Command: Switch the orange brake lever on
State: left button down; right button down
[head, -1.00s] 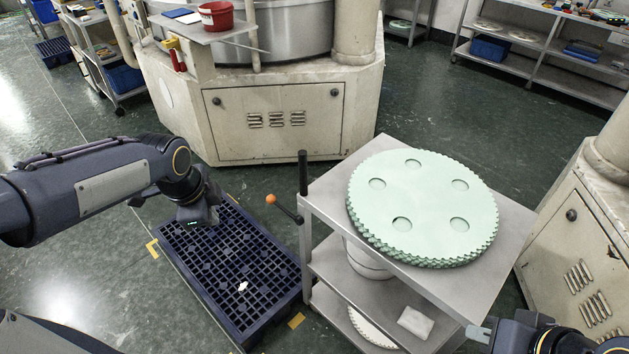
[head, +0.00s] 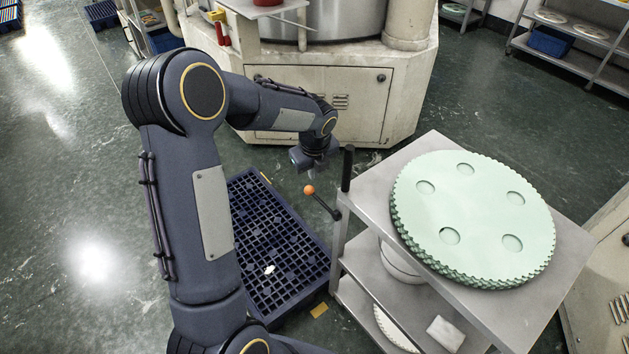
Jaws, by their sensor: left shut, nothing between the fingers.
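The orange brake lever (head: 309,190) has an orange ball on a thin dark rod. It sticks out to the left from the left side of the steel cart (head: 376,196), near the black upright handle. My left gripper (head: 308,168) is shut and empty. In the picture it is just above the orange ball, with a small gap between them. Its fingers are small and dark here, and I cannot tell the depth between them and the ball. My right gripper is out of view.
A stack of pale green toothed discs (head: 475,215) lies on the cart's top. A black upright handle (head: 347,168) stands at its corner. A dark blue slatted pallet (head: 270,240) lies left of the cart. A large cream machine (head: 400,110) stands behind.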

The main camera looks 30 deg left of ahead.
aim_at(312, 188)
pick_arm(q)
jog(key=x, duration=0.9)
jog(key=shift+f, duration=0.25)
jog(key=shift+a, duration=0.1)
